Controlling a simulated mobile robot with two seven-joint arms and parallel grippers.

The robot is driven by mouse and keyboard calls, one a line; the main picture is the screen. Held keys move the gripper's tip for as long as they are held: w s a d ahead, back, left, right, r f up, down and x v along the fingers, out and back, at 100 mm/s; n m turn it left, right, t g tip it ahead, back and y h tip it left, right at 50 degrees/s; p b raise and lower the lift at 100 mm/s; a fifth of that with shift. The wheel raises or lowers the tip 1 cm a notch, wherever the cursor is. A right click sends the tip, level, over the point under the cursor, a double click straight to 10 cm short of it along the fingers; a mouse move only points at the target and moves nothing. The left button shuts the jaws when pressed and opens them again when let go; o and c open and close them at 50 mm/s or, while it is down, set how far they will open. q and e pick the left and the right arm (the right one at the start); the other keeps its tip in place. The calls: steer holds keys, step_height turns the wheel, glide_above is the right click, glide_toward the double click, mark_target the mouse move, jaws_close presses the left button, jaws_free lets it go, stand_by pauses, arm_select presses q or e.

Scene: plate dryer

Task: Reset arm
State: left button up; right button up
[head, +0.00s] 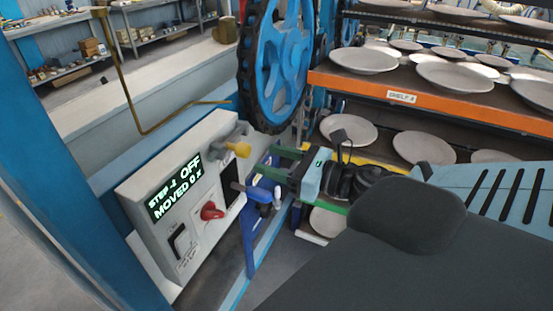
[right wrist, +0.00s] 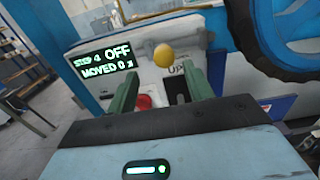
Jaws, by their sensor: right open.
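A grey control box (head: 206,150) is at the left of the head view. In the right wrist view the fingers (right wrist: 162,84) frame the yellow knob (right wrist: 164,55), which lies beyond the tips, and the partly hidden red knob (right wrist: 144,101). My left gripper is out of view.
A blue toothed wheel (head: 283,50) stands above and behind the box. An orange-edged shelf rack (head: 440,100) with several plates is at the right, close to my right arm. A blue post with a lever (head: 262,196) stands beside the box. A bent brass rod (head: 128,90) hangs at left.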

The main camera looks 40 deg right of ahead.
stand_by(0.5)
steer(key=s+d+f+m+g+h, duration=0.1)
steer(key=s+f+m+h, duration=0.25)
steer(key=f+m, duration=0.65)
steer(key=s+d+f+m+g+h, duration=0.15)
steer(key=s+f+m, duration=0.25)
steer(key=f+m, duration=0.6)
steer(key=s+a+f+m+g, duration=0.5)
steer(key=s+a+f+m, duration=1)
steer(key=f+m, duration=0.3)
steer(key=shift+m+p, duration=0.3)
steer(key=shift+w, duration=0.1)
